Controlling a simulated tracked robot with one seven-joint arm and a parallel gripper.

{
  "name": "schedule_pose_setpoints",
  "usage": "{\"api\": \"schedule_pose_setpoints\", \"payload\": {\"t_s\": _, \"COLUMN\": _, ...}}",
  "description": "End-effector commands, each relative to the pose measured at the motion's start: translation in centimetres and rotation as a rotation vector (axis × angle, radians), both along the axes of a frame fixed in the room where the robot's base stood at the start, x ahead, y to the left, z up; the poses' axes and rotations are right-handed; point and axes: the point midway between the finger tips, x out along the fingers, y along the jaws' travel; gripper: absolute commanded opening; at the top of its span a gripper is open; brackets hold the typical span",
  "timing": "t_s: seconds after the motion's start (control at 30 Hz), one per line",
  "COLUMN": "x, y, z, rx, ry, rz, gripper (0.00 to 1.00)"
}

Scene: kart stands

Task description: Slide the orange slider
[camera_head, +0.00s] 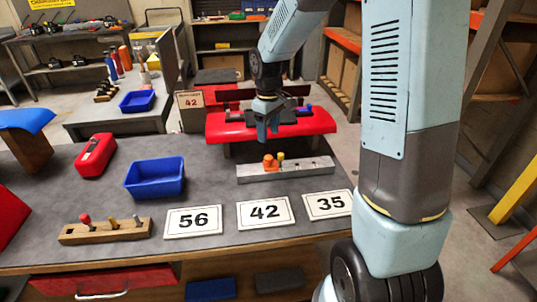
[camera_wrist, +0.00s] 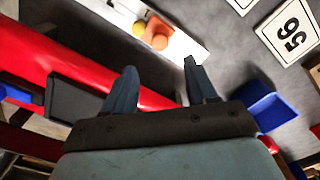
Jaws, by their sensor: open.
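The orange slider (camera_head: 270,161) stands on a pale metal rail (camera_head: 300,170) on the workbench, with a yellow knob (camera_head: 281,158) just right of it. In the wrist view the orange slider (camera_wrist: 156,36) and the yellow knob (camera_wrist: 139,29) show near the top, beyond my fingertips. My gripper (camera_head: 263,138) hangs just above and slightly left of the orange slider, in front of the red kart part. In the wrist view my gripper (camera_wrist: 160,75) has its two fingers spread apart with nothing between them. It appears apart from the slider.
A red kart body part (camera_head: 225,127) stands behind the rail. Number cards 56 (camera_head: 193,221), 42 (camera_head: 265,212) and 35 (camera_head: 329,204) lie in front. A blue bin (camera_head: 155,180), a red case (camera_head: 95,157) and a wooden peg block (camera_head: 105,232) are left. Bare bench lies between bin and rail.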

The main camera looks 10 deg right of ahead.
Motion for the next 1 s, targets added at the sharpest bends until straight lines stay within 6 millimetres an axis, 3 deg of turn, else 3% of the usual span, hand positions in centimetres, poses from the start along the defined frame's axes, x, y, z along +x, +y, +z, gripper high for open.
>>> {"api": "schedule_pose_setpoints", "payload": {"t_s": 0.3, "x": 0.0, "y": 0.0, "z": -5.7, "rx": 0.0, "ry": 0.003, "rz": 0.001, "gripper": 0.57}}
{"api": "schedule_pose_setpoints", "payload": {"t_s": 0.5, "x": -0.1, "y": 0.0, "z": -8.3, "rx": 0.0, "ry": 0.001, "rz": 0.001, "gripper": 0.57}}
{"api": "schedule_pose_setpoints", "payload": {"t_s": 0.7, "x": 0.0, "y": 0.0, "z": -9.4, "rx": 0.0, "ry": 0.0, "rz": 0.0, "gripper": 0.57}}
{"api": "schedule_pose_setpoints", "payload": {"t_s": 1.0, "x": 0.0, "y": 0.0, "z": -9.5, "rx": 0.0, "ry": -0.001, "rz": 0.0, "gripper": 0.57}}
